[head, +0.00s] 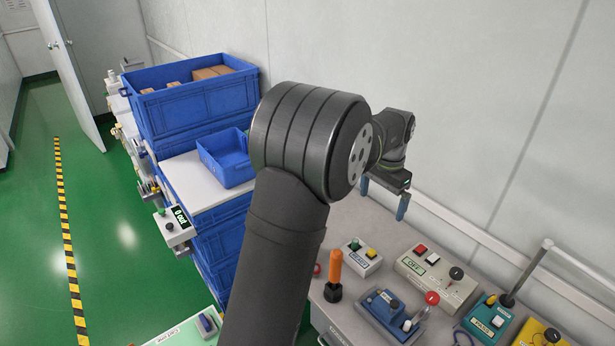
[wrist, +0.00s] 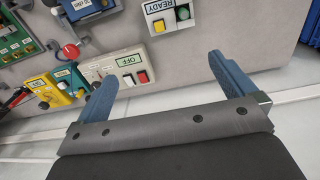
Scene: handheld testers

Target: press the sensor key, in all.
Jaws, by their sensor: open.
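Several handheld testers with keys lie on the grey bench; I cannot read which key is the sensor key. A blue tester (head: 378,306) with pale keys lies at the front and shows partly in the wrist view (wrist: 88,10). A teal tester (head: 487,318) with a pale key and a yellow tester (head: 538,334) are to its right. In the wrist view the teal tester (wrist: 72,76) and yellow tester (wrist: 58,96) are at the left. My gripper (head: 383,203) is open and empty above the back of the bench, touching no tester. Its fingers (wrist: 162,78) spread wide in the wrist view.
A box labelled READY (head: 359,261) and a box labelled OFF (head: 436,273) stand on the bench with their own buttons. An orange-handled tool (head: 335,272) stands upright. A wall runs behind the bench. Blue crates (head: 180,110) stand at the left.

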